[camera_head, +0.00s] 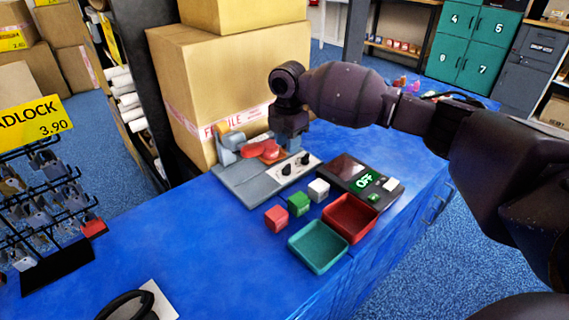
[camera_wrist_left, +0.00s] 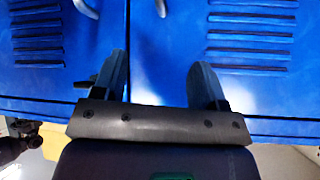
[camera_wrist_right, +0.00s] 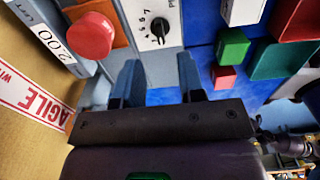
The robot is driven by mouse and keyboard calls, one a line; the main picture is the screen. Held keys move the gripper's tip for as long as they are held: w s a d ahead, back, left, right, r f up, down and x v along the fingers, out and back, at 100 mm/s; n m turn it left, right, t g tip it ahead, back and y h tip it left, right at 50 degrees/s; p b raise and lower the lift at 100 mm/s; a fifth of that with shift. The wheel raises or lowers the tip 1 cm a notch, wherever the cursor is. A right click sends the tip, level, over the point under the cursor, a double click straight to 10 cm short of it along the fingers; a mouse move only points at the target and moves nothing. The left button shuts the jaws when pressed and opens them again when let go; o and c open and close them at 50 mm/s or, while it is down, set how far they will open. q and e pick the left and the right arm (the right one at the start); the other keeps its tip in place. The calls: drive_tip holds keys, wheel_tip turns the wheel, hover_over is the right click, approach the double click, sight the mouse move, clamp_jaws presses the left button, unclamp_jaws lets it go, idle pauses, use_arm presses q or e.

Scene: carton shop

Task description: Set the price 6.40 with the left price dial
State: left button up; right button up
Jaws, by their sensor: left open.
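The grey price machine (camera_head: 240,182) stands on the blue counter and carries a white panel with two black dials, the left dial (camera_head: 287,169) and the right dial (camera_head: 305,158). In the right wrist view one numbered dial (camera_wrist_right: 158,27), apparently the left one, lies ahead of my fingertips, untouched. Its exact setting is hard to read. My right gripper (camera_wrist_right: 157,72) is open and empty, over the machine, its fingertips hidden in the head view. My left gripper (camera_wrist_left: 165,75) is open and empty, before blue slatted doors, and out of the head view.
A red button (camera_wrist_right: 90,36) sits beside the dial panel. A dark device (camera_head: 362,178) reading OFF stands to the right. Red, green and white cubes lie in front, near a red tray (camera_head: 350,216) and a green tray (camera_head: 318,247). Cartons (camera_head: 215,75) stand close behind.

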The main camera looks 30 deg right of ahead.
sight(287, 165)
wheel_tip(287, 165, down, 6)
drive_tip(key=shift+f+b, duration=0.15)
drive_tip(key=shift+b, duration=0.5)
use_arm(q)
drive_tip(key=shift+w+d+r+m, duration=0.1)
drive_tip(key=shift+w+d+m, duration=0.1)
drive_tip(key=shift+w, duration=0.25)
drive_tip(key=shift+w+d+r+m, duration=0.1)
drive_tip(key=shift+w+d, duration=0.1)
drive_tip(key=shift+w, duration=0.25)
use_arm(e)
drive_tip(key=shift+f, duration=0.5)
drive_tip(key=c, duration=0.7)
use_arm(q)
drive_tip(key=shift+s+a+f, duration=0.1)
drive_tip(key=shift+s+f, duration=0.1)
use_arm(e)
clamp_jaws()
